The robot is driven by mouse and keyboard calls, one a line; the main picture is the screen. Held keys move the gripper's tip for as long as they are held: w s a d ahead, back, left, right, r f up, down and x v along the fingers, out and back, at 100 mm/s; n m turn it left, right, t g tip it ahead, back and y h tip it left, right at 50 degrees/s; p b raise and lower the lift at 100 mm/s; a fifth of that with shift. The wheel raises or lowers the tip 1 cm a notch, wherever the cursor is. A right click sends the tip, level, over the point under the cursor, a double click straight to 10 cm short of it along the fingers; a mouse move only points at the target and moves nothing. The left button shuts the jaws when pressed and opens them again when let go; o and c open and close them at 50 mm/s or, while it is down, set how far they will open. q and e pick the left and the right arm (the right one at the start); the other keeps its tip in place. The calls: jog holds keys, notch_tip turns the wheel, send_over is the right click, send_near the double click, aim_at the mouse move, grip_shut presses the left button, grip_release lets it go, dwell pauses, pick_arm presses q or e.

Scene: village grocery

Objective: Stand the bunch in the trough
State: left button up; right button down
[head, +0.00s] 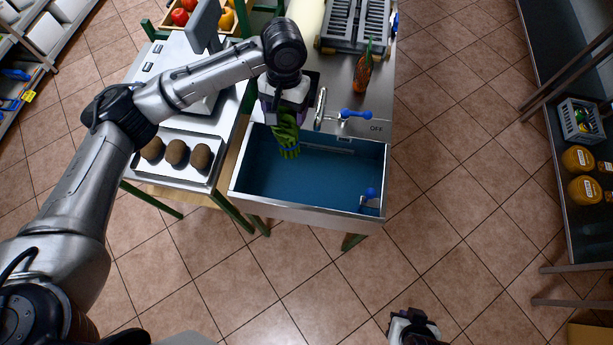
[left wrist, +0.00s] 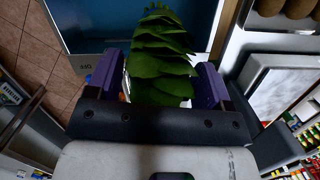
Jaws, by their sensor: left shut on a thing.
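A green leafy bunch (head: 286,134) hangs from my left gripper (head: 284,108) over the back left part of the blue-lined trough (head: 305,212). The gripper is shut on the bunch. In the left wrist view the bunch's layered leaves (left wrist: 160,55) stick out between the purple fingers (left wrist: 158,88), with the blue trough (left wrist: 105,22) beyond them. The hand hides the bunch's upper end, and I cannot tell whether the bunch touches the trough. My right gripper (head: 413,326) is at the bottom edge of the head view, far from the trough; its fingers are not clear.
A tap with blue handles (head: 354,114) stands at the trough's back rim, and a blue valve (head: 370,193) is inside at right. A scale tray with several brown round fruits (head: 175,152) is at left. An orange-brown bottle (head: 363,68) and grey crate (head: 357,25) stand behind.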

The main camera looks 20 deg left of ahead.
pick_arm(q)
jog(key=s+a+f, duration=0.1)
jog(key=a+f, duration=0.2)
jog(key=f, duration=0.6)
jog(key=s+a+f+n+b, duration=0.1)
jog(key=a+f, duration=0.2)
jog(key=f, duration=0.7)
jog(key=s+a+f+n, duration=0.1)
jog(key=a+f, duration=0.1)
jog(key=f, duration=0.8)
jog(key=shift+a+f, duration=0.15)
jog(key=shift+a, duration=0.25)
jog(key=shift+f, duration=0.15)
jog(key=o, duration=1.5)
jog(key=shift+c, duration=0.2)
